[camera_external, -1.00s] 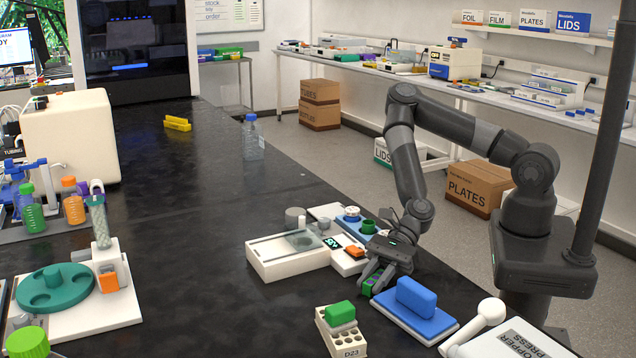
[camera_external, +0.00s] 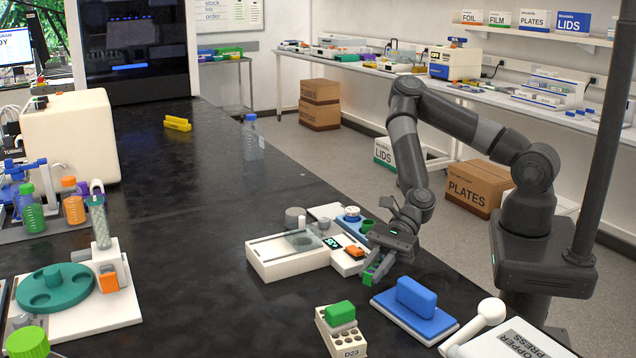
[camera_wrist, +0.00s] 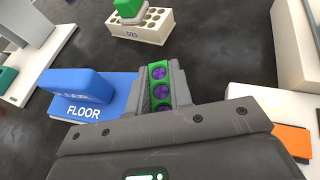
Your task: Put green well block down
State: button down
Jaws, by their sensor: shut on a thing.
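The green well block (camera_external: 373,270) has purple-looking wells in the wrist view (camera_wrist: 159,88). My gripper (camera_external: 377,269) is shut on it, with one finger on each side of the block in the wrist view (camera_wrist: 161,92). The block is low over the black bench, between the white device with the lit display and the blue base. I cannot tell whether its underside touches the bench. The fingers hide the block's sides.
The blue base marked FLOOR (camera_wrist: 82,108) carries a blue block (camera_external: 416,297). A rack marked D23 (camera_external: 349,345) carries a green-topped piece (camera_external: 340,313). The white display device (camera_external: 290,260) is to the left. Dark bench between them is bare.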

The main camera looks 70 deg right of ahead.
jog(key=w+d+r, duration=0.3)
jog(key=d+r, duration=0.5)
jog(key=d, duration=0.3)
jog(key=w+d+m+t+h, duration=0.1)
jog(key=w+d, duration=0.4)
jog(key=w, duration=0.7)
jog(key=w+d+m+t+h, duration=0.15)
jog(key=w+d, duration=0.35)
jog(key=w, duration=0.7)
jog(key=w+d+m+t+h, duration=0.15)
jog(key=w+d, duration=0.35)
jog(key=w, duration=0.7)
jog(key=y, duration=0.1)
send_over(230, 231)
notch_tip(230, 231, down, 6)
jog(key=shift+f, duration=0.15)
jog(key=shift+a+f, duration=0.1)
jog(key=shift+f, duration=2)
jog(key=c, duration=1.3)
grip_release()
jog(key=shift+f, duration=0.1)
